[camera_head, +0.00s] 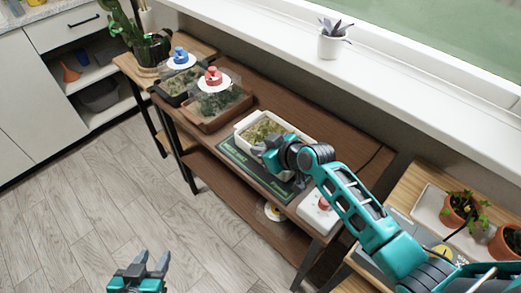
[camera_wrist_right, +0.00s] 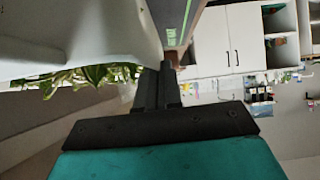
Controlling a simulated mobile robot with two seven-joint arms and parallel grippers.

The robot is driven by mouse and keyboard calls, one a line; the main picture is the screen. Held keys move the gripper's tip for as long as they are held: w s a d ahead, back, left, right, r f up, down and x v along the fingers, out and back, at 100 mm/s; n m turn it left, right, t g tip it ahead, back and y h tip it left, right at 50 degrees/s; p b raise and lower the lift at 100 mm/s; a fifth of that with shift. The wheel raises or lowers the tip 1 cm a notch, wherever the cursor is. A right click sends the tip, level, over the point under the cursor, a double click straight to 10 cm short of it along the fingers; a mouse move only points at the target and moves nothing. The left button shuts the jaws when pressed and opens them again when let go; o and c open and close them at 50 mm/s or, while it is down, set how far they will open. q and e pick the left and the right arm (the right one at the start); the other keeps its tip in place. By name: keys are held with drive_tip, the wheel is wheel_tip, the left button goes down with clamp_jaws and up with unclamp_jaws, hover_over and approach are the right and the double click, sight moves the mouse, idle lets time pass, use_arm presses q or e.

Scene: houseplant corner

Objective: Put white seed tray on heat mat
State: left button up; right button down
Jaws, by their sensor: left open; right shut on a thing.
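The white seed tray (camera_head: 241,141), filled with green seedlings, is over the rear part of the dark heat mat (camera_head: 238,163) with green lettering, on the brown bench. I cannot tell whether its base touches the mat. My right gripper (camera_head: 268,146) is shut on the tray's near side. In the right wrist view the fingers (camera_wrist_right: 167,75) meet the pale tray wall (camera_wrist_right: 85,30), with the mat's edge (camera_wrist_right: 178,20) beside it. My left gripper (camera_head: 151,264) is open and empty, low over the floor.
Two domed trays with a red-knobbed lid (camera_head: 213,78) and a blue-knobbed lid (camera_head: 181,57) stand left on the bench. A white controller box (camera_head: 318,213) with a red knob is at the mat's right. Potted plants (camera_head: 460,210) stand far right. The bench behind the tray is clear.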

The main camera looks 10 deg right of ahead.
drive_tip(key=shift+r, duration=0.1)
drive_tip(key=c, duration=1.3)
unclamp_jaws()
drive_tip(key=shift+f, duration=0.2)
